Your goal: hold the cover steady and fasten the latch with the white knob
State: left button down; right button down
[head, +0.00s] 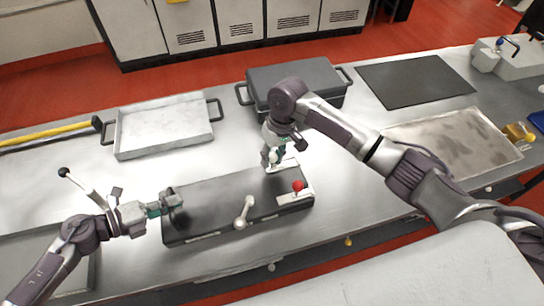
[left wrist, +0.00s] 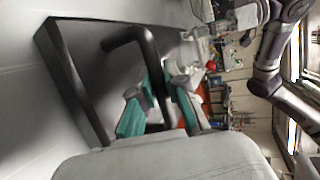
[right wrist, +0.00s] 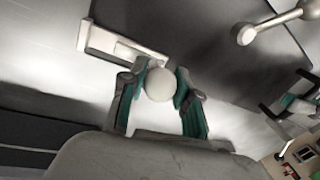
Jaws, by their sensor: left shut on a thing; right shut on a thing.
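The dark cover (head: 215,192) lies on the steel bench in the head view. My left gripper (head: 166,207) is shut on the black handle at the cover's left end; the handle (left wrist: 146,50) runs between its teal fingers in the left wrist view. My right gripper (head: 271,160) is shut at the latch on the cover's far right edge. In the right wrist view the white knob (right wrist: 160,85) sits between its fingers, beside the pale latch plate (right wrist: 120,43). The fingers partly hide this latch in the head view.
A latch with a red knob (head: 298,186) is at the cover's right end. A grey lever (head: 244,212) stands near its front edge. A metal tray (head: 164,128), a dark case (head: 325,78) and a black mat (head: 416,82) lie behind. A stained tray (head: 452,142) is to the right.

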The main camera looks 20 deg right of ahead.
pick_arm(q)
jog(key=shift+s+a+f, duration=0.1)
jog(key=shift+s+f, duration=0.2)
jog(key=shift+f, duration=0.25)
pick_arm(e)
jog(key=shift+d, duration=1.95)
jog(key=shift+w, duration=0.1)
jog(key=c, duration=0.8)
grip_release()
pick_arm(q)
jog(key=c, duration=1.1)
grip_release()
jog(key=shift+w, duration=0.15)
jog(key=shift+w+r, duration=0.1)
jog(key=shift+r, duration=0.05)
pick_arm(e)
jog(key=r, duration=0.4)
jog(key=d+r, duration=0.1)
jog(key=r, duration=0.3)
jog(key=d+r, duration=0.1)
jog(key=r, duration=0.2)
jog(key=shift+w+r, duration=0.25)
jog(key=shift+r, duration=0.15)
